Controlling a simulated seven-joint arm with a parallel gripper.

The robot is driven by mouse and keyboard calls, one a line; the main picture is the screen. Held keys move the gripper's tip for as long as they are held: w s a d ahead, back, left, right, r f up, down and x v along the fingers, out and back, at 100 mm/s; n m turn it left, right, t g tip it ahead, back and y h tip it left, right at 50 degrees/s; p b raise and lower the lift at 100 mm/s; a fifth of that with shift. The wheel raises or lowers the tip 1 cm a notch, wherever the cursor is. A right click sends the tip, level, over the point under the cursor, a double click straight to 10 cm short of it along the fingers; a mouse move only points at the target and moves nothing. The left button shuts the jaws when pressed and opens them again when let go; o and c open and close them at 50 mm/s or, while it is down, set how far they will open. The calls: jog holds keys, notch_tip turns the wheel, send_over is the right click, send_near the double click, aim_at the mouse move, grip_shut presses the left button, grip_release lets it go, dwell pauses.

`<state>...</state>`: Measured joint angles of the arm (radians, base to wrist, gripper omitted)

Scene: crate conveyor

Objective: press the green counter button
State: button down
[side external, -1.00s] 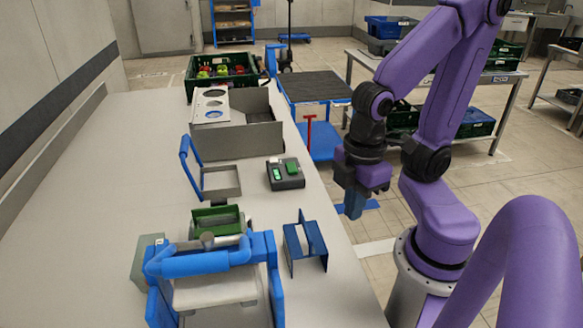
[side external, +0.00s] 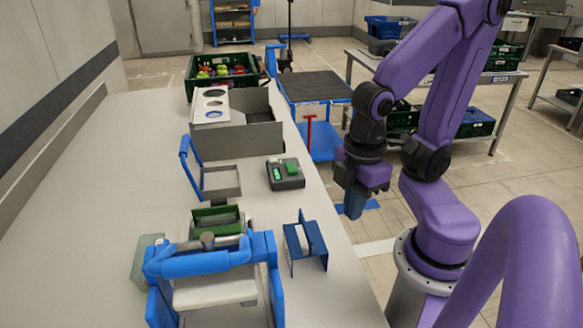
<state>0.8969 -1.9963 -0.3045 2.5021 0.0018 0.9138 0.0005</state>
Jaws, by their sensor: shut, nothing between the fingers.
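The counter (side external: 287,180) is a small dark box on the light table, right of the middle. Its green button (side external: 292,167) is on top, to the right of a small lit green display (side external: 277,174). My gripper (side external: 353,212) is shut and empty. It points down beyond the table's right edge, to the right of the counter and apart from it. Nothing covers the button in this view.
A blue bracket (side external: 306,246) stands near the right edge. A blue-handled metal frame (side external: 221,181) is left of the counter. A grey metal bin (side external: 238,138) is behind it, and a blue-framed device (side external: 213,264) is in front. A green crate (side external: 222,74) holds produce.

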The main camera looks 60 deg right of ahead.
jog(key=w+m+g+y, duration=0.2)
jog(key=w+m+y, duration=0.1)
jog(key=w+m, duration=0.95)
jog(key=m+t, duration=1)
jog(key=m, duration=1.2)
send_over(295, 167)
jog(key=shift+a+f+y, duration=0.1)
jog(key=shift+f+y, duration=0.2)
jog(key=shift+f, duration=0.3)
jog(key=shift+f, duration=0.1)
jog(key=shift+f, duration=4.3)
